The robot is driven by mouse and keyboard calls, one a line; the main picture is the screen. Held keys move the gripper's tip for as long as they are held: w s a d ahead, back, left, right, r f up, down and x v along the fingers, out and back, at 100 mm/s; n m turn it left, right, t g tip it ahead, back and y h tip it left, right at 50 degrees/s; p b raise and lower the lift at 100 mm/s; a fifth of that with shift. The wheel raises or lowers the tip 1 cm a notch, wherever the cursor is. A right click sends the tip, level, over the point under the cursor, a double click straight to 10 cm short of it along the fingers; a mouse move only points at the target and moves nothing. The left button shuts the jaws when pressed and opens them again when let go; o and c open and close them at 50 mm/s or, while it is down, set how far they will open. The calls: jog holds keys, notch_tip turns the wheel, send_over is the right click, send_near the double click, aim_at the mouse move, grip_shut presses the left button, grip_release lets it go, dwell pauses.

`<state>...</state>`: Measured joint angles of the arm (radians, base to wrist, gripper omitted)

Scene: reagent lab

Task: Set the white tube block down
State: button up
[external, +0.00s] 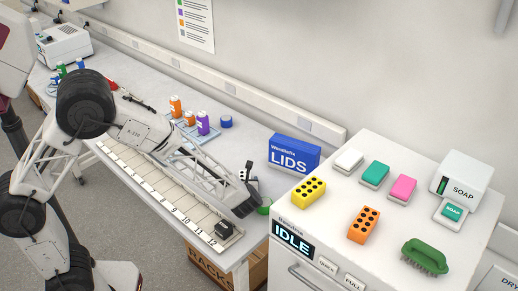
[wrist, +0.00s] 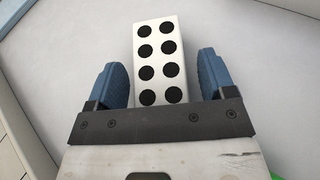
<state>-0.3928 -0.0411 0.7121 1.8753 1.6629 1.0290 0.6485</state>
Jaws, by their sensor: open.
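The white tube block (wrist: 160,62), with two rows of round black holes, lies between the fingers of my gripper (wrist: 162,80) in the wrist view. The blue fingers are open, with a gap showing on each side of the block. The block appears to rest on a pale grey surface, though its underside is hidden. In the external view, a small part of the block (external: 247,171) shows beside the end of my arm at the bench's right part, and the fingers are mostly hidden.
The blue LIDS box (external: 294,153) stands right of my gripper. The white cabinet with the IDLE display (external: 292,239) carries yellow (external: 309,193) and orange (external: 364,225) tube blocks, sponges and a green brush (external: 425,257). A numbered strip (external: 160,196) runs along the bench front, with a dark object (external: 224,230) near its end.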

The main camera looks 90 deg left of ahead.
jog(key=shift+r, duration=0.2)
jog(key=shift+v, duration=6)
jog(key=shift+f, duration=0.1)
jog(key=shift+d, duration=0.1)
jog(key=s+d+r+n+t+h, duration=0.1)
jog(key=s+d+r+n+h, duration=0.3)
jog(key=s+d, duration=0.5)
jog(key=s+d+r+n+h, duration=0.5)
jog(key=s+d+n, duration=0.3)
jog(key=s+d, duration=0.2)
jog(key=s+d+r+n+t+h, duration=0.1)
jog(key=s+d+r+n+h, duration=0.3)
jog(key=s+d, duration=0.5)
notch_tip(320, 180, up, 2)
jog(key=shift+s+d+r+n+t+h, duration=0.15)
jog(key=shift+d+n+t+h, duration=0.15)
jog(key=shift+d+n, duration=0.55)
